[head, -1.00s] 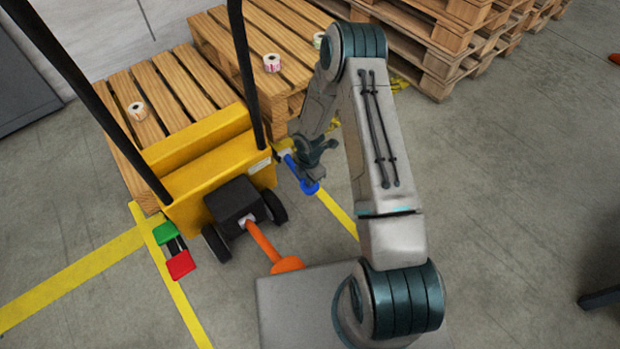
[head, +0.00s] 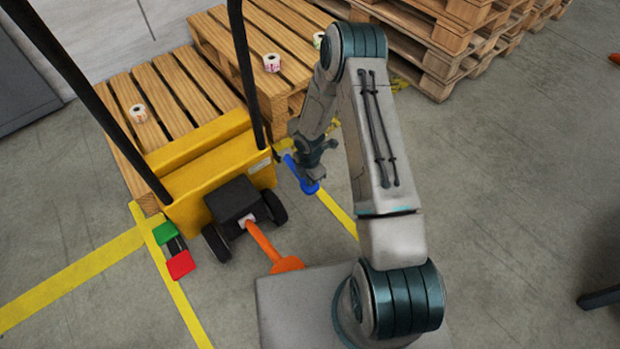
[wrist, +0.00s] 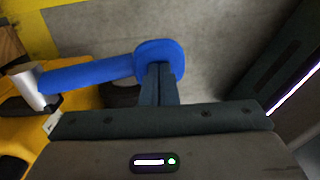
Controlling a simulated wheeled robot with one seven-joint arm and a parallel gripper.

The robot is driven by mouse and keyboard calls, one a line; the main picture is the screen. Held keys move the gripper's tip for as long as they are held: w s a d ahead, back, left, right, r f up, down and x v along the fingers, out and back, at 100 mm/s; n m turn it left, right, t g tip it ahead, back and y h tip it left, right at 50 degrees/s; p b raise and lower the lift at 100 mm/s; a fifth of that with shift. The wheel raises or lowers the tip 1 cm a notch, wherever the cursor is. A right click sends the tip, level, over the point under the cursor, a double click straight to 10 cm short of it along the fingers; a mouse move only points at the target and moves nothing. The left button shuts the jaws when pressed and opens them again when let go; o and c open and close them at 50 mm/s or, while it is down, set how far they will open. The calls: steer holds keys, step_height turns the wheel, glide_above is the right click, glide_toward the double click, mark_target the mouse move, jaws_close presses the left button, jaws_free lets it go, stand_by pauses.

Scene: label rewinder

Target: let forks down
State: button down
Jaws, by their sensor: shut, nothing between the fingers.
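A yellow fork stacker (head: 205,170) with black mast posts stands against a wooden pallet (head: 165,85); its forks are hidden from view. A blue lever (head: 296,171) sticks out from its right side. In the wrist view the lever (wrist: 90,74) runs from a pale hub at the left to a rounded blue end. My gripper (head: 316,180) is at that end. Its fingers (wrist: 158,85) are together and empty, with the tips against or just over the rounded end; I cannot tell if they touch.
An orange handle (head: 262,243) extends from the stacker's black housing towards my base. Green (head: 165,232) and red (head: 181,264) pedals sit at its left. Label rolls (head: 138,112) lie on the pallets. Stacked pallets (head: 450,40) stand behind.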

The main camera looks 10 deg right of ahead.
step_height(320, 180, up, 14)
steer(key=s+p, duration=0.1)
steer(key=p, duration=0.6)
steer(key=shift+s+d, duration=0.35)
steer(key=shift+d, duration=0.1)
steer(key=shift+f, duration=0.1)
